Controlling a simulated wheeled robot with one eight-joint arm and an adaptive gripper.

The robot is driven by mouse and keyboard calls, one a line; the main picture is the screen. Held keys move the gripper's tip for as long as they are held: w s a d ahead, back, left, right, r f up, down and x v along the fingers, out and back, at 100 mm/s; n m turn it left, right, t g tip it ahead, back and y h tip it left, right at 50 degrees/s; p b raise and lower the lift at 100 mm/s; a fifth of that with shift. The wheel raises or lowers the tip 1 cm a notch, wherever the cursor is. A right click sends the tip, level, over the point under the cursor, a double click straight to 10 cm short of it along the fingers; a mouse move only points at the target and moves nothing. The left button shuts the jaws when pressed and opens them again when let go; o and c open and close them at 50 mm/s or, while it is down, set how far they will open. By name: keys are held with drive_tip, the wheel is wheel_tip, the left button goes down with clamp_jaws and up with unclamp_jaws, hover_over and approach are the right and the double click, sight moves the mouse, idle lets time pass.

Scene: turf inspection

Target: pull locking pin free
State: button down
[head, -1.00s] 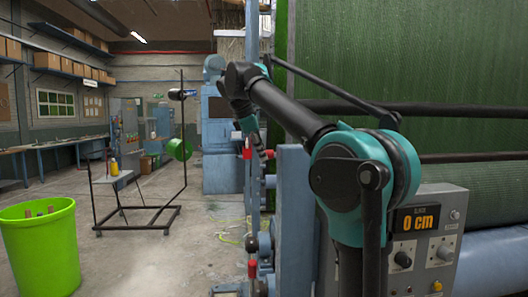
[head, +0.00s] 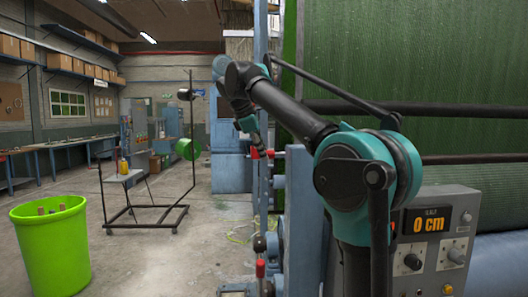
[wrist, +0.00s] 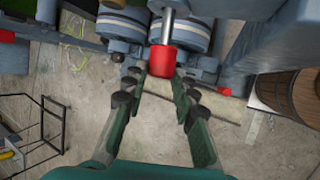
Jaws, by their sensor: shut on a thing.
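The locking pin has a red knob (wrist: 163,61) on a bare silver shaft that runs into a grey machine part in the wrist view. My gripper (wrist: 158,80) has its fingers on both sides of the knob's near end and is shut on it. In the head view, my gripper (head: 260,146) hangs from the arm beside the blue machine frame (head: 298,215), close to red parts (head: 270,153). The pin's inner end is hidden.
A control panel (head: 433,240) reading "0 cm" stands at the right, before the green turf roll (head: 440,70). Another red-topped lever (head: 260,268) is lower on the frame. A green bin (head: 50,250) and a wire cart (head: 145,215) stand left, with open floor between.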

drive_tip(key=shift+a, duration=0.45)
drive_tip(key=shift+a, duration=0.4)
drive_tip(key=shift+a, duration=0.75)
drive_tip(key=shift+a, duration=0.35)
drive_tip(key=shift+a, duration=0.3)
drive_tip(key=shift+a, duration=0.35)
drive_tip(key=shift+a, duration=0.1)
drive_tip(key=shift+a, duration=0.35)
drive_tip(key=shift+a, duration=0.45)
